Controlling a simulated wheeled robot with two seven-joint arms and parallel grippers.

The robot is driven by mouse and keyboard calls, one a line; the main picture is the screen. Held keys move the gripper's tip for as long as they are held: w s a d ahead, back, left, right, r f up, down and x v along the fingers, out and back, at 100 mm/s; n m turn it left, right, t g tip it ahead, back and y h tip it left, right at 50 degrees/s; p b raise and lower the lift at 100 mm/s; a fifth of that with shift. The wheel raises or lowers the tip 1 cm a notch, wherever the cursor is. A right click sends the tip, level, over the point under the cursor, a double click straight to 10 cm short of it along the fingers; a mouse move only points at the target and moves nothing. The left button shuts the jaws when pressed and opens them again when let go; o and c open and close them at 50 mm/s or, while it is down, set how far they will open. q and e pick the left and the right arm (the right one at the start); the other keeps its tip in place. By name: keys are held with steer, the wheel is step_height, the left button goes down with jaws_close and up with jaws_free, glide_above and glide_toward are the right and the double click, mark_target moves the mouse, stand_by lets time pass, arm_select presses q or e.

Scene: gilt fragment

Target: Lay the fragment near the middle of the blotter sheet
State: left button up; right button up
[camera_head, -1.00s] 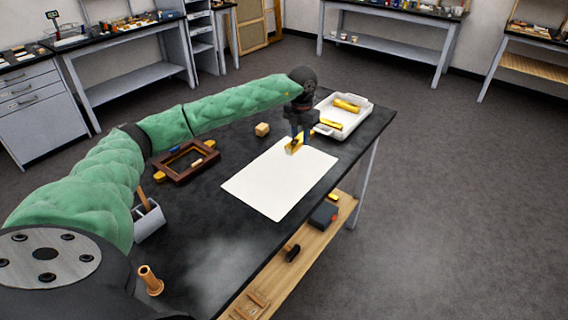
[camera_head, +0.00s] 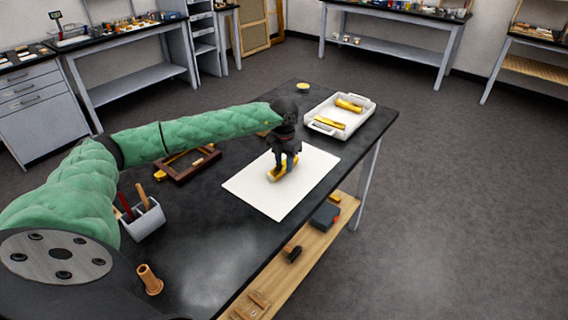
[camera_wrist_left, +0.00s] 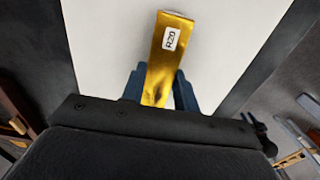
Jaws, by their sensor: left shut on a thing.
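The gilt fragment (camera_head: 283,172) is a gold bar held low over the white blotter sheet (camera_head: 255,190), near its middle. I cannot tell whether it touches the sheet. In the left wrist view the fragment (camera_wrist_left: 170,45) shows a white label reading R20, with the blotter sheet (camera_wrist_left: 105,35) behind it. My left gripper (camera_head: 280,168) is shut on the fragment; its blue fingers (camera_wrist_left: 160,92) lie on either side of it. My right gripper is not in view.
A white tray (camera_head: 364,119) with two gold pieces stands at the back right of the black table (camera_head: 205,240). A brown frame (camera_head: 187,176) lies left of the sheet.

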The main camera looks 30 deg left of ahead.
arm_select(q)
steer(key=shift+d, duration=0.1)
steer(key=o, duration=1)
steer(key=shift+c, duration=0.2)
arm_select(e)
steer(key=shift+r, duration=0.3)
